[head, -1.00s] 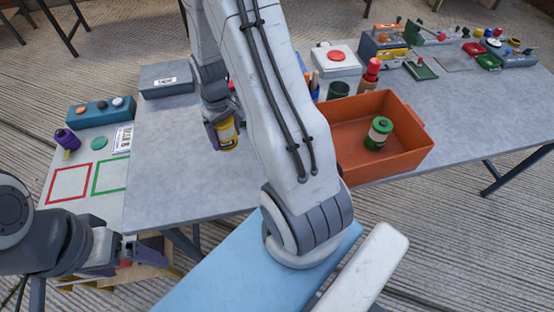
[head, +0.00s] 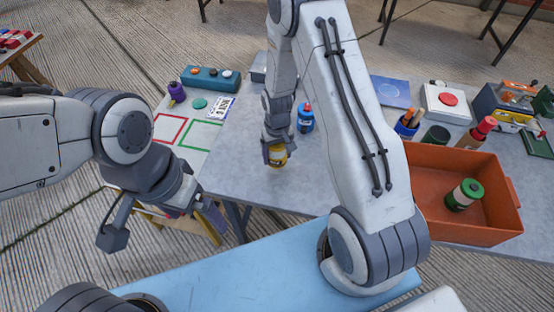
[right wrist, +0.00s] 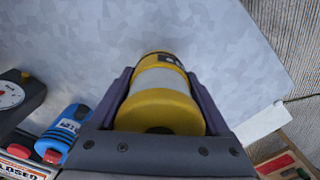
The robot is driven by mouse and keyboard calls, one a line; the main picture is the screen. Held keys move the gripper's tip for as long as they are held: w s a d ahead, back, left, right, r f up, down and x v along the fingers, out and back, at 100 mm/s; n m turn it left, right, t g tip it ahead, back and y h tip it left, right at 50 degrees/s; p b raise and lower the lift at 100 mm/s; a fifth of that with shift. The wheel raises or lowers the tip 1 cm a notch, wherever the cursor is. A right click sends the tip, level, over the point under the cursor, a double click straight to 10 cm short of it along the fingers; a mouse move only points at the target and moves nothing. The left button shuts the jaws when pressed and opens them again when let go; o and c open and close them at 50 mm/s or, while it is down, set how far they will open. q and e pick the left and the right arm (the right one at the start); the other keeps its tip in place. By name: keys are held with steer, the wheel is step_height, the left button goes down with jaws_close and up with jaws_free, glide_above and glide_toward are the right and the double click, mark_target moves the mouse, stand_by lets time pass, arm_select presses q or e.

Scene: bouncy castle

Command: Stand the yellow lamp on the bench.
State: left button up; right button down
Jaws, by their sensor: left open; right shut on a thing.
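The yellow lamp (head: 277,156) has a pale middle band and is held by my right gripper (head: 275,146), which is shut on it. It fills the middle of the right wrist view (right wrist: 160,100), between the two fingers, one end towards the camera. The lamp is over the left part of the grey bench (head: 240,170), near its front edge. I cannot tell whether its base touches the top. My left gripper (head: 163,228) is open and empty, in front of the bench's left end.
A blue lamp (head: 305,118) stands close behind my right gripper. An orange crate (head: 440,165) holding a green-capped lamp (head: 464,194) is at the right. A pale board with red and green squares (head: 180,132) adjoins at the left. Bare bench top lies between gripper and crate.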

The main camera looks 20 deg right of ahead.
mark_target(277, 161)
step_height(277, 161, down, 3)
steer(key=shift+f+p, duration=0.15)
steer(key=shift+p, duration=0.35)
steer(key=shift+f, duration=0.3)
steer(key=shift+f, duration=0.15)
jaws_free()
step_height(277, 161, up, 12)
steer(key=shift+r+b, duration=0.15)
steer(key=shift+b, duration=0.95)
